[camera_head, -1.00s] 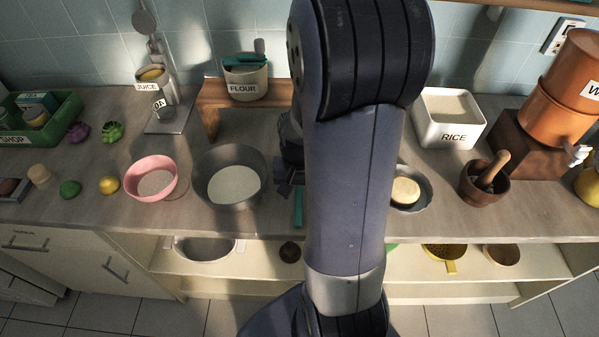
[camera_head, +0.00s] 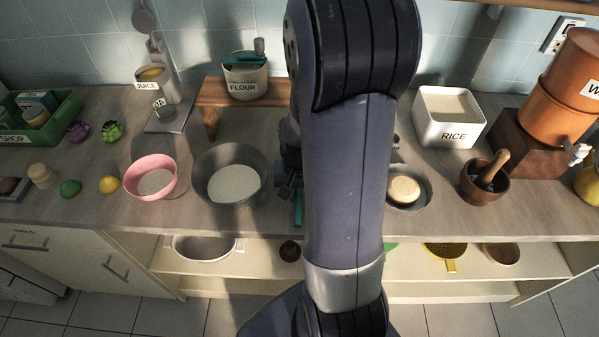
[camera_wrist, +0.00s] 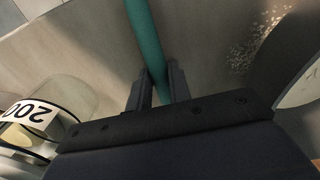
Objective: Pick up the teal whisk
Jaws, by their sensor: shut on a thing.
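The teal whisk's handle (camera_wrist: 147,38) runs between the two fingers of my gripper (camera_wrist: 160,88) in the wrist view. The fingers are shut on it, one on each side. In the head view a short stretch of the teal handle (camera_head: 298,208) shows near the counter's front edge, just right of the grey bowl. My gripper (camera_head: 288,188) is partly hidden behind my arm there. The whisk's wire end is hidden, and I cannot tell whether the whisk touches the counter.
A grey bowl (camera_head: 258,195) with white contents stands close left of my gripper, with a pink bowl (camera_head: 130,180) beyond. Right of my arm are a grey dish (camera_head: 424,200), a mortar (camera_head: 484,192) and the rice box (camera_head: 430,130). A flour pot (camera_head: 246,88) stands behind.

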